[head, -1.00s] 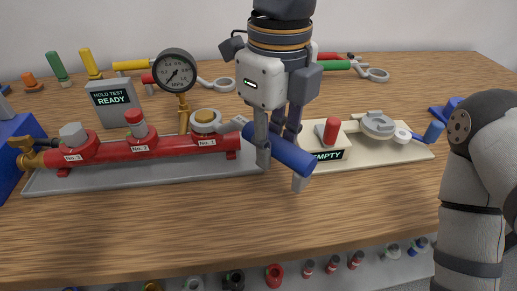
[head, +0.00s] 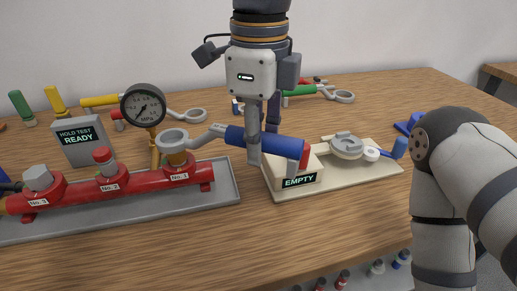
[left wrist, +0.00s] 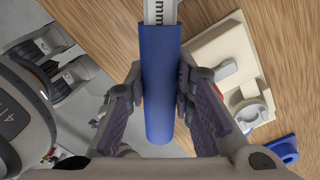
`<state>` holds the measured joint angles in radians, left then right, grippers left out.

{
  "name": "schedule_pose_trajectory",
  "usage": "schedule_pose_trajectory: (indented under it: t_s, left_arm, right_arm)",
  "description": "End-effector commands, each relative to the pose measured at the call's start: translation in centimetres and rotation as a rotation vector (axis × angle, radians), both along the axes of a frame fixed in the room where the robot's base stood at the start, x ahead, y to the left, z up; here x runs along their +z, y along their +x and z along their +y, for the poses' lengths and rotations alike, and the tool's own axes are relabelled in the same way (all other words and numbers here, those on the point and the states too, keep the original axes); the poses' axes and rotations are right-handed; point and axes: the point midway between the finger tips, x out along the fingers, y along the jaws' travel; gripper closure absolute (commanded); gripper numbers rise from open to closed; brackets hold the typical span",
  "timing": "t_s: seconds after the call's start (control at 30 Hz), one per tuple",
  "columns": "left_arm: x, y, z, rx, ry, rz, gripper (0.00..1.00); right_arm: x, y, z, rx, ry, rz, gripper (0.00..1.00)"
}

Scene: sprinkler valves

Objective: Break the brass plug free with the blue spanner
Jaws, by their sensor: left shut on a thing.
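The blue spanner (head: 233,136) has its grey ring end (head: 173,137) over the top of the brass plug (head: 177,158) at No. 1 on the red manifold (head: 135,186). The ring seems to sit around the plug's top; how deep I cannot tell. My left gripper (head: 259,140) is shut on the blue handle from above. In the left wrist view the handle (left wrist: 160,85) lies between both fingers. The handle's far end passes in front of a red peg (head: 305,156) at the EMPTY box. My right gripper is out of view; only my right arm shows.
A pressure gauge (head: 143,103) stands behind the manifold, beside a HOLD TEST READY sign (head: 79,139). The cream tray (head: 345,183) with the EMPTY box (head: 299,181) lies to the right. Yellow (head: 100,100) and green (head: 301,90) spanners lie at the back. The front table is clear.

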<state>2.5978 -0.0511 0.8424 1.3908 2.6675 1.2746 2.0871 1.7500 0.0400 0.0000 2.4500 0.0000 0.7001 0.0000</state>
Motion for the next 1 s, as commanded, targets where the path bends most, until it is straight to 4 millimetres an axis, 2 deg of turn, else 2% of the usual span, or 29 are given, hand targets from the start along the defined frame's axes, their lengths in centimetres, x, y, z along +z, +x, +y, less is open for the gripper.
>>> schedule_pose_trajectory:
  t_s: [0.1, 0.13, 0.2, 0.23, 0.47, 0.8, 1.0]
  left_arm:
    - [0.0, 0.0, 0.0, 0.0, 0.0, -0.001, 1.0]
    - [0.0, 0.0, 0.0, 0.0, 0.0, -0.001, 0.8]
    - [0.0, 0.0, 0.0, -0.001, 0.0, 0.0, 0.96]
    - [0.0, 0.0, 0.0, -0.001, 0.0, -0.001, 1.0]
    - [0.2, 0.0, 0.0, -0.001, -0.002, -0.001, 1.0]
    - [4.6, 0.0, 0.0, -0.001, -0.001, -0.003, 1.0]
    - [5.0, 0.0, 0.0, -0.001, 0.0, 0.0, 1.0]
  right_arm:
    - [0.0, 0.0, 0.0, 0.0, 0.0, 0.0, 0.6]
    - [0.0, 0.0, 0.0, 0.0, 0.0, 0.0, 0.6]
    - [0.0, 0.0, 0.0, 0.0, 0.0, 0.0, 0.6]
    - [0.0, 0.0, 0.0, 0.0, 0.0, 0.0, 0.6]
    - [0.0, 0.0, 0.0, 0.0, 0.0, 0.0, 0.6]
    - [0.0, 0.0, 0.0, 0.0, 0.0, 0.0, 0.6]
    - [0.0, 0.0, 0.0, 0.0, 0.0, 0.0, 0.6]
